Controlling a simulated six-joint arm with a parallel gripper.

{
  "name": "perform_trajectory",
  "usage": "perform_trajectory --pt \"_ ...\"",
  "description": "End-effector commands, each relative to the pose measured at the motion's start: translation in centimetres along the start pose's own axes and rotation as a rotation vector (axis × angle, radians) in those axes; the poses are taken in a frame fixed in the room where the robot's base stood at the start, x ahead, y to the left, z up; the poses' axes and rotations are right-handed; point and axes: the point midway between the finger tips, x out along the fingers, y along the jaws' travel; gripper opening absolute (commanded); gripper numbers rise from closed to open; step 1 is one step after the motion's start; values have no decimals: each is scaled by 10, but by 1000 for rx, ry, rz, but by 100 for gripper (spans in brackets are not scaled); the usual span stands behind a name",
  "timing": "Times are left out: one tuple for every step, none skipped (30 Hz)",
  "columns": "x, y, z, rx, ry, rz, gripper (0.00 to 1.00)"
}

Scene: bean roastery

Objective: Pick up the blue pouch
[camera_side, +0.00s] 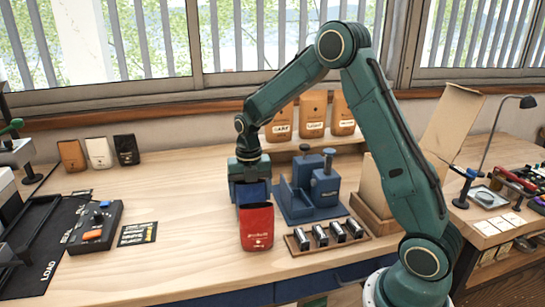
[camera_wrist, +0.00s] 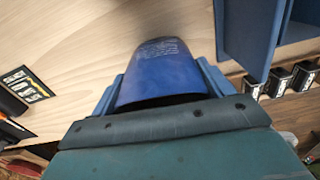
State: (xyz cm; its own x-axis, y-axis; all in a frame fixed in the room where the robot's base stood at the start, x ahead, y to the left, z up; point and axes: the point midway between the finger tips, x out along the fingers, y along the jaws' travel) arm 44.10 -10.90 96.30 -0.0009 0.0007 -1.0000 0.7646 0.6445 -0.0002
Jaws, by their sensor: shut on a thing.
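The blue pouch (camera_wrist: 160,72) is between the two light blue fingers of my gripper in the wrist view. Pale print shows on its face. My gripper (camera_side: 252,196) is shut on it and points down over the table in the side view. There the red pouch stands in front and hides the lower part of the fingers and the blue pouch. I cannot tell whether the blue pouch touches the table.
The red pouch (camera_side: 257,228) stands close in front of my gripper. A blue holder (camera_side: 298,203) and a wooden tray (camera_side: 300,250) of small dark tins are to the right. A control box (camera_side: 92,228) is at left.

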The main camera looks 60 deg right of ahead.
Motion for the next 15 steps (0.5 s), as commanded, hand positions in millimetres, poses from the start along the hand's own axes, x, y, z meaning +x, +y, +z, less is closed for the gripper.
perform_trajectory --pt "-4 0 0 0 -2 2 48" --pt "-6 0 1 0 -3 2 48" --pt "-10 0 1 0 -4 3 48" --pt "-13 0 1 0 -4 3 48" --pt "-16 0 1 0 -4 2 48" --pt "-22 1 1 0 -5 3 48" --pt "-26 0 1 0 -5 3 48" --pt "-31 1 1 0 -5 3 48" --pt "-37 1 1 0 -5 3 48" --pt "-43 1 1 0 -5 3 48" --pt "-48 1 1 0 -6 4 48" --pt "-56 1 1 0 -6 4 48" --pt "-62 1 1 0 -5 4 48" --pt "-69 1 1 0 -6 4 48" --pt "-78 1 1 0 -6 4 48"
